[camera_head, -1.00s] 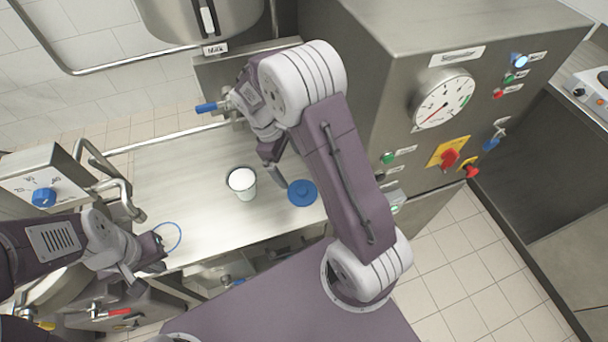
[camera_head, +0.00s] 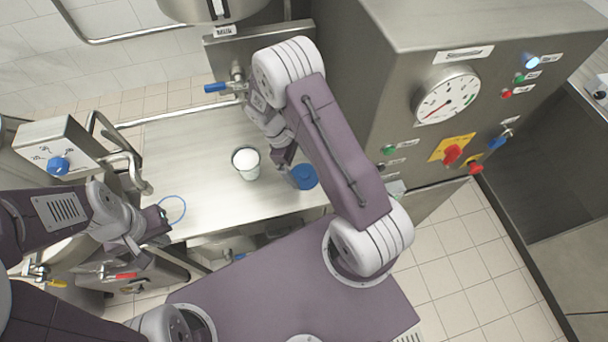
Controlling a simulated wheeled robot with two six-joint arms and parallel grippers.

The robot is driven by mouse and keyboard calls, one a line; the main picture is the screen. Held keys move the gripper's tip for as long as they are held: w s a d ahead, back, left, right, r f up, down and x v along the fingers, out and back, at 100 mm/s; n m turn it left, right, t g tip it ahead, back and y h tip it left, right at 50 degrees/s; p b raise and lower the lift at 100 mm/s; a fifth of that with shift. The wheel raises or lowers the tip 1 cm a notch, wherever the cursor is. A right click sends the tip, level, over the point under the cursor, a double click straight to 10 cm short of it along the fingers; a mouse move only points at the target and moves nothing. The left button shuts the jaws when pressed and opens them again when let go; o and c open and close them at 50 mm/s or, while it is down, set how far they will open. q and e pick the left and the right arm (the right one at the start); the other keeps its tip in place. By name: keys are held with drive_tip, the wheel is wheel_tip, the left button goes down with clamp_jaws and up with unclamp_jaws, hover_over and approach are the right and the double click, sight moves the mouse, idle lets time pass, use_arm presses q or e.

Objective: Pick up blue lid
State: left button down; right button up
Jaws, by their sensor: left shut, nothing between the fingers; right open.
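The blue lid (camera_head: 304,177) lies on the steel table near its right end. My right gripper (camera_head: 288,170) is open, pointing down just left of the lid and partly over its left edge. The arm above it hides part of the fingers, and I cannot tell whether they touch the lid.
A white-filled cup (camera_head: 246,162) stands left of the lid. A control cabinet (camera_head: 450,130) with a gauge rises to the right. A blue-handled tap (camera_head: 215,88) is at the back. The steel table (camera_head: 195,160) is bare left of the cup.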

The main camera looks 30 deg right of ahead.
sight(306, 174)
drive_tip(key=x, duration=0.2)
drive_tip(key=shift+s+d+f, duration=0.2)
drive_tip(key=shift+f, duration=0.15)
drive_tip(key=shift+d+f, duration=0.15)
drive_tip(key=shift+f, duration=0.05)
drive_tip(key=c, duration=1.1)
